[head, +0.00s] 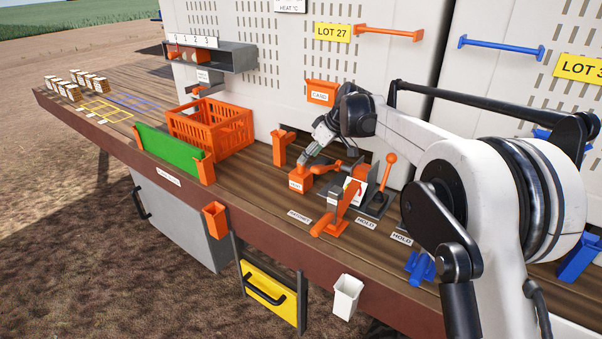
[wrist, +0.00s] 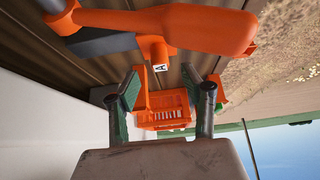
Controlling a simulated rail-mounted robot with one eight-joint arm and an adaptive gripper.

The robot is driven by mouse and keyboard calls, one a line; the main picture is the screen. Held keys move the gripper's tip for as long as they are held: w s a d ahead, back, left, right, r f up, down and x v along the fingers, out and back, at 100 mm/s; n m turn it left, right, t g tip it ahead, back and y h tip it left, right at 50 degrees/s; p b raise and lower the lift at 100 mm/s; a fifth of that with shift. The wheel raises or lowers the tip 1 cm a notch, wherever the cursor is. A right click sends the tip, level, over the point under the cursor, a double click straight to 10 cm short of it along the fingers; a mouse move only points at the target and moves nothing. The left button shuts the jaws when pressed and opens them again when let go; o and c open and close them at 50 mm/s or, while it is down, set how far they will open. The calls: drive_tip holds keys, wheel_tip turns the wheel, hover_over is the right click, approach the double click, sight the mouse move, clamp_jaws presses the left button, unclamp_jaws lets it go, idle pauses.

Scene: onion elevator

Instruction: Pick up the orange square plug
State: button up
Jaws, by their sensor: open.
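I cannot tell for sure which piece is the orange square plug. A boxy orange block (head: 300,181) with a white label stands on the bench close below my gripper (head: 318,148) in the head view. Small orange pieces (head: 174,53) also sit in the grey shelf, too small to make out their shape. In the wrist view my gripper (wrist: 167,96) has its two green-padded fingers apart with nothing held between them. A short orange piece marked A (wrist: 157,57) and a large orange handle (wrist: 165,27) show just above the fingers.
An orange crate (head: 211,113) stands on the bench to the left, behind a green panel (head: 169,141). A lever with an orange ball (head: 389,162) and an upright orange post (head: 338,202) crowd the gripper's right. The grey shelf (head: 237,58) hangs on the wall.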

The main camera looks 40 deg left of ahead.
sight(301, 172)
drive_tip(key=shift+p+x, duration=0.8)
drive_tip(key=shift+x, duration=2.25)
clamp_jaws()
